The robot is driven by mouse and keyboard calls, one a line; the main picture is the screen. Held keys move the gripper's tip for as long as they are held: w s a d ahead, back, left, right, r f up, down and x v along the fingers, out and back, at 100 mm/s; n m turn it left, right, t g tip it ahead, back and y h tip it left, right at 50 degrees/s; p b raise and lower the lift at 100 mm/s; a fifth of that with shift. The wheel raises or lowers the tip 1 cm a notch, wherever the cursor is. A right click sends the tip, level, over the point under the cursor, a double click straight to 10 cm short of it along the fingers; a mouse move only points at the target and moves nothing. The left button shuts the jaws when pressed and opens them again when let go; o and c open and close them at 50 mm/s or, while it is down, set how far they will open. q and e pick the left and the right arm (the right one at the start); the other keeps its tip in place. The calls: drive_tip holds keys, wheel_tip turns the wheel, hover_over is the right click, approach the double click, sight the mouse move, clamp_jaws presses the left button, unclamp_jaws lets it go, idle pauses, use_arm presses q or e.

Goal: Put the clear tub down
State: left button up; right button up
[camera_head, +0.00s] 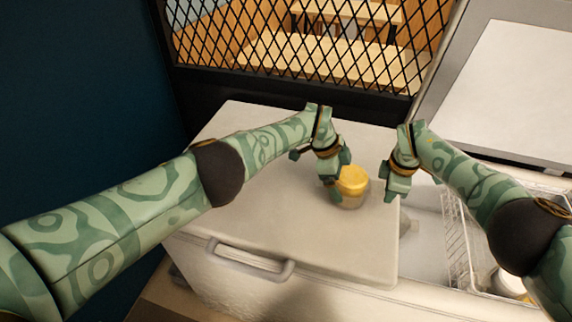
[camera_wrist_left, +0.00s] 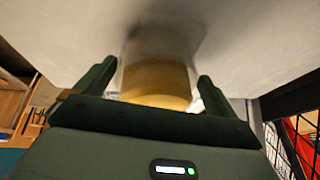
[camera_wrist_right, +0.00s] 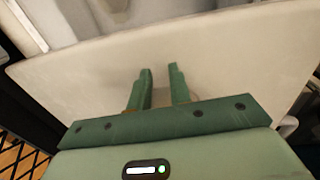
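The clear tub (camera_head: 351,201) with a yellow top or filling stands on the white freezer lid (camera_head: 300,215), near its right side. My left gripper (camera_head: 336,180) is right at the tub. In the left wrist view the tub (camera_wrist_left: 156,76) sits between the two spread fingers, with a narrow gap at each side. The tub's base appears to be on the lid, with a shadow beside it. My right gripper (camera_head: 394,193) is empty to the right of the tub, over the lid's right edge. Its fingers show a gap in the right wrist view (camera_wrist_right: 161,82).
The freezer is open right of the lid, with a wire basket (camera_head: 458,240) and a pale container inside. A handle (camera_head: 250,262) is on the lid's front. A black mesh screen (camera_head: 290,60) stands behind. The left part of the lid is clear.

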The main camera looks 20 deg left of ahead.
use_arm(q)
drive_tip(key=shift+a, duration=0.15)
use_arm(e)
drive_tip(key=shift+d, duration=0.1)
use_arm(q)
drive_tip(key=shift+w+a+r, duration=0.1)
drive_tip(key=shift+a+r, duration=0.2)
drive_tip(key=shift+r, duration=0.2)
use_arm(e)
drive_tip(key=shift+d, duration=0.1)
use_arm(q)
drive_tip(key=v, duration=1.1)
drive_tip(key=shift+a, duration=0.15)
drive_tip(key=shift+f, duration=0.1)
use_arm(e)
drive_tip(key=o, duration=0.8)
drive_tip(key=shift+w+r, duration=0.1)
drive_tip(key=shift+r, duration=0.35)
wheel_tip(320, 180, up, 11)
drive_tip(key=s, duration=0.1)
drive_tip(key=shift+s, duration=0.3)
